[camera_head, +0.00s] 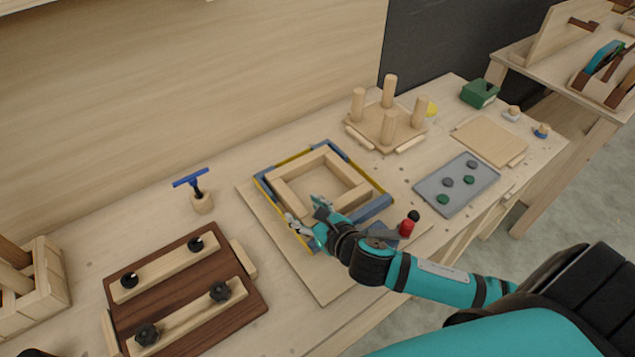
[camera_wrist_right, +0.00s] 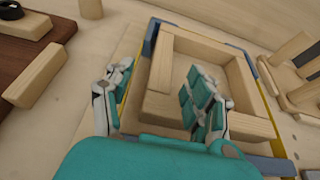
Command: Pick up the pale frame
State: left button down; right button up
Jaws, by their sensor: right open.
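The pale frame (camera_head: 300,166) is a square of light wooden rails lying flat on a board in the middle of the bench. Blue corner pieces (camera_head: 377,208) and a yellow band (camera_head: 262,185) surround it. My right gripper (camera_head: 307,213) is open at the frame's near left corner. In the right wrist view, the open fingers (camera_wrist_right: 160,78) stand on either side of the frame's left rail (camera_wrist_right: 161,62), one outside and one over the inner opening. I cannot tell whether they touch it. The gripper hides part of the near corner. My left gripper is not in view.
A dark board with clamped strips (camera_head: 185,285) lies to the left, near a blue-handled tool (camera_head: 193,180). A pegged base (camera_head: 388,128) stands behind right. A grey plate (camera_head: 457,184) and a red-capped item (camera_head: 406,228) are to the right.

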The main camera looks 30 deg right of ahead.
aim_at(289, 196)
jog(key=shift+x, duration=1.2)
jog(key=shift+w+p, duration=0.3)
jog(key=shift+p, duration=0.05)
jog(key=x, duration=0.1)
jog(key=p+x, duration=0.1)
jog(key=x, duration=0.1)
jog(key=shift+w+d, duration=0.2)
jog(key=shift+w, duration=0.15)
jog(key=shift+w+a+f, duration=0.1)
jog(key=shift+w+f, duration=0.2)
jog(key=shift+w, duration=0.1)
jog(key=c, duration=1.1)
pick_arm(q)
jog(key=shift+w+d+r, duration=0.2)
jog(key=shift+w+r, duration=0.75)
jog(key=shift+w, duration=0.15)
pick_arm(e)
grip_shut()
jog(key=shift+r, duration=0.1)
